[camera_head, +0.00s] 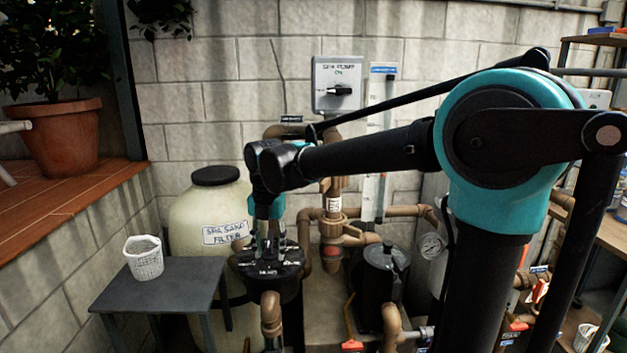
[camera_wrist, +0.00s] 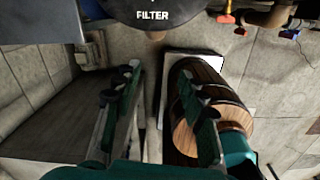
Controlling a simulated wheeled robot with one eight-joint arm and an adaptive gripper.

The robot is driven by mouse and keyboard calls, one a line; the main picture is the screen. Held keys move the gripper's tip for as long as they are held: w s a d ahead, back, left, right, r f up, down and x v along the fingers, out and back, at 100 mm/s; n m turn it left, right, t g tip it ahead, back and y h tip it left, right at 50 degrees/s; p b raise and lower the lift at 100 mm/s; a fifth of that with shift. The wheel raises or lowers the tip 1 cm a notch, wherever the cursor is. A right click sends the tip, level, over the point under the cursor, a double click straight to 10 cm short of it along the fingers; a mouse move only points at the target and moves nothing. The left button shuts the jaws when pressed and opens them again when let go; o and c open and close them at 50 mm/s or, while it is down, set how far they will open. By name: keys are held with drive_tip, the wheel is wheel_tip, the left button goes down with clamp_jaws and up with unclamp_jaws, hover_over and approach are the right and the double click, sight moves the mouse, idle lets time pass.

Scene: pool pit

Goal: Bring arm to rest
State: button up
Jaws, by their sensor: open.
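My gripper (camera_head: 268,243) hangs from my arm in the left middle of the head view, pointing down over the black round top (camera_head: 285,262) of a valve or filter unit. In the wrist view my gripper (camera_wrist: 150,92) shows two fingers spread apart, with nothing between them. My arm reaches across from the right with its forearm roughly level. I cannot tell how high the fingertips are above the black top, or whether they touch it.
A cream sand filter (camera_head: 205,212) stands behind at left. A grey table (camera_head: 185,285) holds a white basket (camera_head: 144,258). Brown pipes (camera_head: 333,205) and a black pump pot (camera_head: 380,272) lie close right of my gripper. A switch box (camera_head: 338,85) is on the wall.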

drive_tip(key=s+d+f+m+t, duration=0.1)
drive_tip(key=d+f+m, duration=0.4)
drive_tip(key=d+m, duration=0.4)
drive_tip(key=s+d+f+m+t, duration=0.1)
drive_tip(key=d+f+m, duration=0.3)
drive_tip(key=d+m, duration=0.5)
drive_tip(key=s+d+f+m+t, duration=0.1)
drive_tip(key=s+d+f+m, duration=0.3)
drive_tip(key=d+m, duration=0.2)
drive_tip(key=s+d+f+m+t, duration=0.1)
drive_tip(key=s+d+f+m, duration=0.4)
drive_tip(key=m, duration=0.5)
drive_tip(key=shift+d, duration=0.7)
drive_tip(key=shift+c, duration=0.4)
